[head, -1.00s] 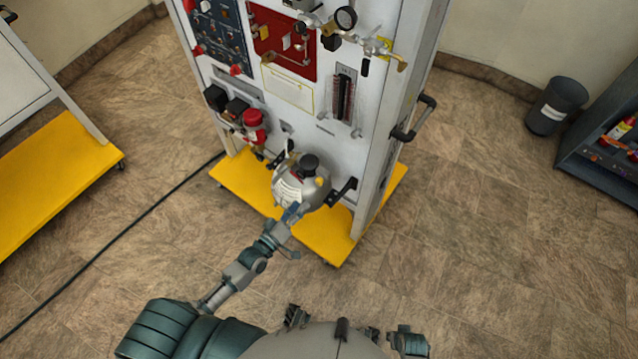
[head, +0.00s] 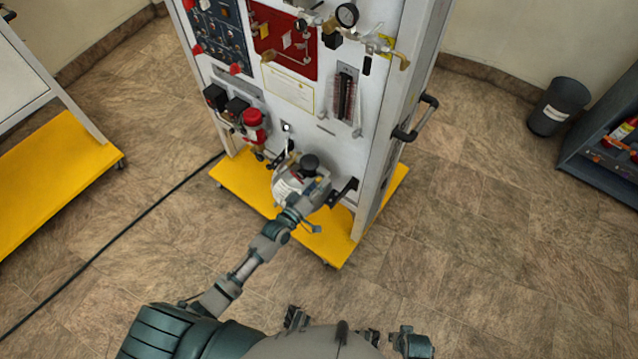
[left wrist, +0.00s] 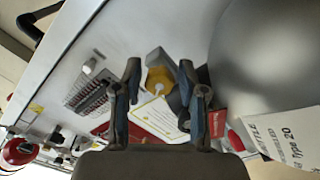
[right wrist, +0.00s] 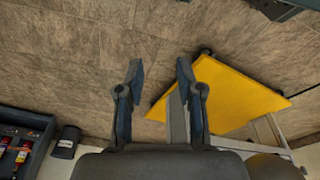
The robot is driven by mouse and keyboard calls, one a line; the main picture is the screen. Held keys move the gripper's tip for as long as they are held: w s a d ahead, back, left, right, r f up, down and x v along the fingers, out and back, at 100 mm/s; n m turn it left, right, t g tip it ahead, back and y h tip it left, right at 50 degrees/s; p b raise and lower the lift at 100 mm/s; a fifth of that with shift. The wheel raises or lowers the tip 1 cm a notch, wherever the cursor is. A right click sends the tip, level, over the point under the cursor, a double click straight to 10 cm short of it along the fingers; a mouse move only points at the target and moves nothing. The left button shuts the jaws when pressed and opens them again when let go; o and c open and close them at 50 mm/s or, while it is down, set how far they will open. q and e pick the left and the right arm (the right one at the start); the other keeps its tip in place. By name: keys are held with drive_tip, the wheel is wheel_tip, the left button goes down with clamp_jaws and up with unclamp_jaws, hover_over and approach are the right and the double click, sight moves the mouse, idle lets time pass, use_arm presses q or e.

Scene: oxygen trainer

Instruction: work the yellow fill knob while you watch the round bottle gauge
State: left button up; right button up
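The grey bottle (head: 287,187) with a black top sits low on the front of the white panel. In the left wrist view the yellow knob (left wrist: 158,80), beside a grey block, shows between the fingertips of my left gripper (left wrist: 160,78). The fingers are apart; I cannot tell whether they touch the knob. In the head view my left gripper (head: 303,206) is in front of the bottle, and the knob is hidden. A round gauge (head: 347,15) with a black rim is high on the panel; its reading is too small to tell. My right gripper (right wrist: 160,70) is open and empty.
The white panel (head: 325,130) stands on a yellow base (head: 240,183). A black handle (head: 420,118) juts from its right side. Another yellow-based stand (head: 60,180) is at left, with a cable on the floor. A dark bin (head: 557,105) is at right.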

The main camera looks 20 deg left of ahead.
use_arm(q)
clamp_jaws()
drive_tip(key=shift+m, duration=0.3)
drive_tip(key=shift+p, duration=0.35)
drive_tip(key=m+p, duration=0.1)
drive_tip(key=m, duration=0.3)
drive_tip(key=shift+a+p, duration=0.1)
drive_tip(key=shift+p, duration=0.25)
drive_tip(key=shift+f+m+p, duration=0.1)
drive_tip(key=shift+m+p, duration=0.35)
drive_tip(key=shift+m, duration=0.65)
use_arm(e)
wheel_tip(320, 180, down, 8)
drive_tip(key=s, duration=0.2)
drive_tip(key=shift+s, duration=0.3)
drive_tip(key=shift+d, duration=0.15)
use_arm(q)
drive_tip(key=shift+o, duration=2.4)
unclamp_jaws()
